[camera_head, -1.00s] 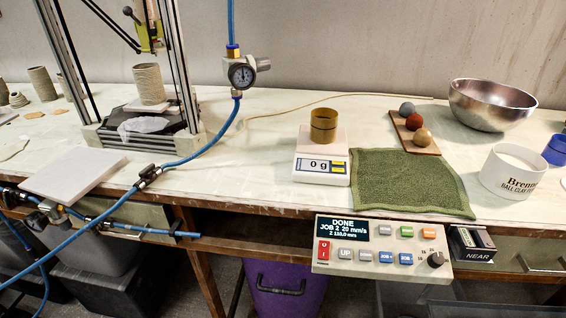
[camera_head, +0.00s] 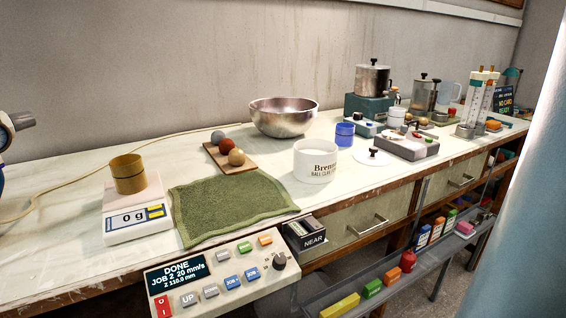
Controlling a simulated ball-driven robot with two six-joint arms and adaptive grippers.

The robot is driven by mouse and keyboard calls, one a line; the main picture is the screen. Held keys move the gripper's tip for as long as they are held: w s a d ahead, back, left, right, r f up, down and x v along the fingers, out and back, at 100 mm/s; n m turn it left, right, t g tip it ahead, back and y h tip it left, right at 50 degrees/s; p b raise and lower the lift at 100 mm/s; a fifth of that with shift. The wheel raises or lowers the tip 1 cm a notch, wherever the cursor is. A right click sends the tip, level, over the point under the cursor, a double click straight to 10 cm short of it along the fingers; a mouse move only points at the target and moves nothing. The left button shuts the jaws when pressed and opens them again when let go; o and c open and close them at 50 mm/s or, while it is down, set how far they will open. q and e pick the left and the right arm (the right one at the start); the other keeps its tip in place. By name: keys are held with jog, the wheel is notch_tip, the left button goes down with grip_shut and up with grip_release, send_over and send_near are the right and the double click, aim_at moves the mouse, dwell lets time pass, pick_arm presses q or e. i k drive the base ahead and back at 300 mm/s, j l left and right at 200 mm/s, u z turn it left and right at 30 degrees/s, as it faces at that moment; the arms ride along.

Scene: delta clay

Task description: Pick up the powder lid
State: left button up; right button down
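A flat white round lid with a dark knob (camera_head: 374,158) lies on the bench. It is just right of a white open tub (camera_head: 316,161) lettered "BALL CLAY". The lid looks like the powder lid, and nothing covers it. The tub stands upright with pale contents. Neither of my grippers is in view.
Left of the tub are a green towel (camera_head: 230,208), a scale (camera_head: 137,222) bearing a tan cup (camera_head: 128,174), and a control box (camera_head: 218,274). Behind are a steel bowl (camera_head: 283,118) and blue cup (camera_head: 344,134). A grey device (camera_head: 412,146) sits right of the lid. A blue curtain (camera_head: 520,220) hangs at right.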

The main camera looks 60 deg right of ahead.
aim_at(373, 157)
jog(key=z, duration=2)
